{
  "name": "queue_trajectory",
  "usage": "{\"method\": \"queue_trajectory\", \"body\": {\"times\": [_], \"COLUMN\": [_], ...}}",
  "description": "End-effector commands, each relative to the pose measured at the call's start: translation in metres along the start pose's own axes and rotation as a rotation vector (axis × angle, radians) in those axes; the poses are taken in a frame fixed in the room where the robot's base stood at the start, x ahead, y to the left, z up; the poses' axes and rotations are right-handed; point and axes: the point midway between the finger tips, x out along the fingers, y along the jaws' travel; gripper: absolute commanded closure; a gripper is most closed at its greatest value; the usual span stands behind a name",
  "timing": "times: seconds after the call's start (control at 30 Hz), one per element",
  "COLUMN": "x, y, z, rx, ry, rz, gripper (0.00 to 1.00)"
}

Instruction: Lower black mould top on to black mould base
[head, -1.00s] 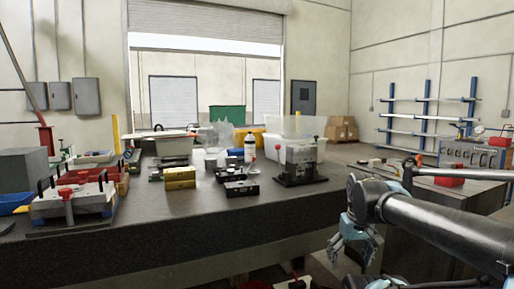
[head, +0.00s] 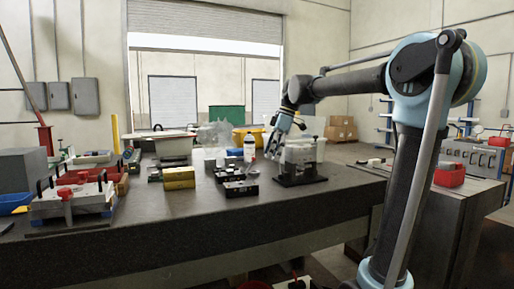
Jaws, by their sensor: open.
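My gripper (head: 273,146) is open and empty. It hangs in the air above the worktop, up and to the right of the black blocks, apart from them.
The grey fixture on a black plate (head: 301,180) stands right of the blocks. A white bottle (head: 249,148) stands behind them. A yellow block (head: 179,178) is to the left. A clamp plate (head: 70,205) and red tray (head: 84,177) stand farther left. The front worktop is clear.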

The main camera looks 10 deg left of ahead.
Motion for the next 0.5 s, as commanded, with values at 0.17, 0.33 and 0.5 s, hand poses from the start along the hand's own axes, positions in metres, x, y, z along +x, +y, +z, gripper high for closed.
{"method": "queue_trajectory", "body": {"times": [0.17, 0.33, 0.5], "x": [-0.006, -0.007, 0.002], "y": [0.025, 0.033, 0.034], "z": [-0.045, -0.063, -0.066], "rx": [-0.185, -0.263, -0.276], "ry": [0.032, 0.047, 0.05], "rz": [-0.039, -0.055, -0.057], "gripper": [0.18, 0.18, 0.18]}}
